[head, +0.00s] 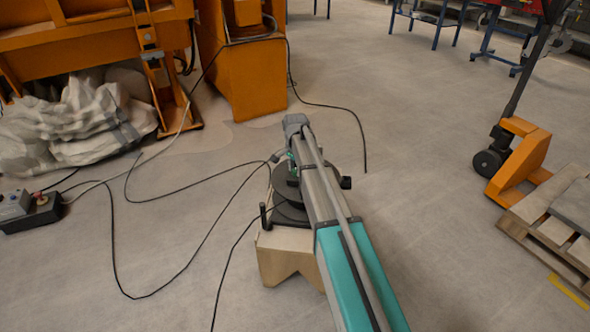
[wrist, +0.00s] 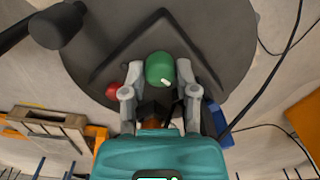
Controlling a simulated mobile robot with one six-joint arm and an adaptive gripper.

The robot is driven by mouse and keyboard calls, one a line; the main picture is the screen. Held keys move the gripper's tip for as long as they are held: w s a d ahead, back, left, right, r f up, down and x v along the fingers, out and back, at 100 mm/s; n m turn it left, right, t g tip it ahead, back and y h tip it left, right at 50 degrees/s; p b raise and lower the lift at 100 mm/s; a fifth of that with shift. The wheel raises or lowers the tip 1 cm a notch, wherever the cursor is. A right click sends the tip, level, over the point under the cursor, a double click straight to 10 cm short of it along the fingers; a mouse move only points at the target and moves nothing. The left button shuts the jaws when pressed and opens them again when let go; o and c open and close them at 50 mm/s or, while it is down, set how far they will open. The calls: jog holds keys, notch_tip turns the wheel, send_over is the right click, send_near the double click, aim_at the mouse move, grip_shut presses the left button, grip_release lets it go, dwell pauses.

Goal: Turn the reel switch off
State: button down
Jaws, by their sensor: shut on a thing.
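The cable reel (head: 287,213) is a dark round drum on a beige block, under my arm in the head view. In the wrist view its dark disc (wrist: 215,30) fills the upper middle. A rounded green knob (wrist: 159,66) stands on it, with a smaller red knob (wrist: 112,90) to its left; they look like the reel switch's parts. My gripper (wrist: 160,72) is shut on the green knob, one finger on each side. My arm mostly hides the gripper and switch in the head view. I cannot tell the switch's state.
Black cables (head: 215,235) run over the floor left of the reel. A control box (head: 37,212) and white sacks (head: 75,125) lie at the left. A pallet (head: 550,235) and an orange pallet truck (head: 520,155) stand at the right.

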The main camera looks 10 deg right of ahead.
jog(key=shift+n, duration=0.3)
jog(key=n, duration=1.1)
jog(key=shift+s, duration=0.1)
jog(key=shift+n, duration=0.3)
dwell(0.4)
jog(key=shift+c, duration=1.9)
grip_release()
jog(key=shift+r, duration=0.15)
